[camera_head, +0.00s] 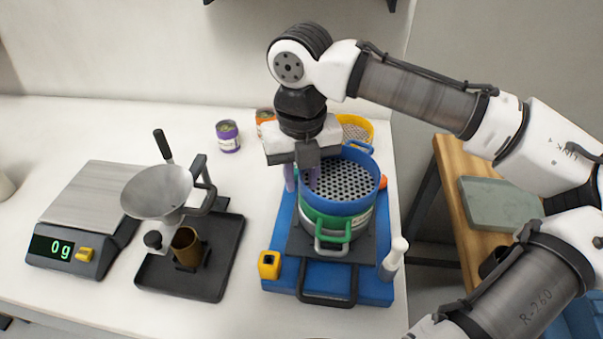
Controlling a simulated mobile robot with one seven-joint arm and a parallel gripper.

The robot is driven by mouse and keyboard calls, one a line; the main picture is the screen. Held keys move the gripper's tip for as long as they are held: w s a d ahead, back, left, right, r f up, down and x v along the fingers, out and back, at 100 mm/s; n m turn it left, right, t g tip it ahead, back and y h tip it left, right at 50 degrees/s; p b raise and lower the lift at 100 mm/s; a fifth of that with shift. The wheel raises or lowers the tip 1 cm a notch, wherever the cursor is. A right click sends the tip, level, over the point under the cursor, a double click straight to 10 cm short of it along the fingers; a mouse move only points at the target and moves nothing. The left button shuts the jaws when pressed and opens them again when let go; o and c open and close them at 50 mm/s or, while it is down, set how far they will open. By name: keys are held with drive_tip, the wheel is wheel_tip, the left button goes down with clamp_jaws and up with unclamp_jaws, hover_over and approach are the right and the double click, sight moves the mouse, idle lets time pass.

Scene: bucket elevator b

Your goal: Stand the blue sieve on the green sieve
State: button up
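The blue sieve (369,206), with a perforated floor, sits on top of the green sieve (349,236) and looks level. Whether its lower edge is fully seated all round is hard to see. The green sieve's handle sticks out at the front, and a blue handle shows at the back right. My gripper (302,180) points down at the blue sieve's left rim. Its two pale purple fingers stand apart, one outside the rim and one over the inside. The gripper hides part of that rim; contact with it cannot be told.
The stack stands on a blue base (279,288) with a black frame. A yellow sieve (354,129) is behind. A white bottle (394,259) is at the front right.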

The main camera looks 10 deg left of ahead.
wheel_tip(320, 180, up, 13)
drive_tip(key=b, duration=0.1)
idle(0.3)
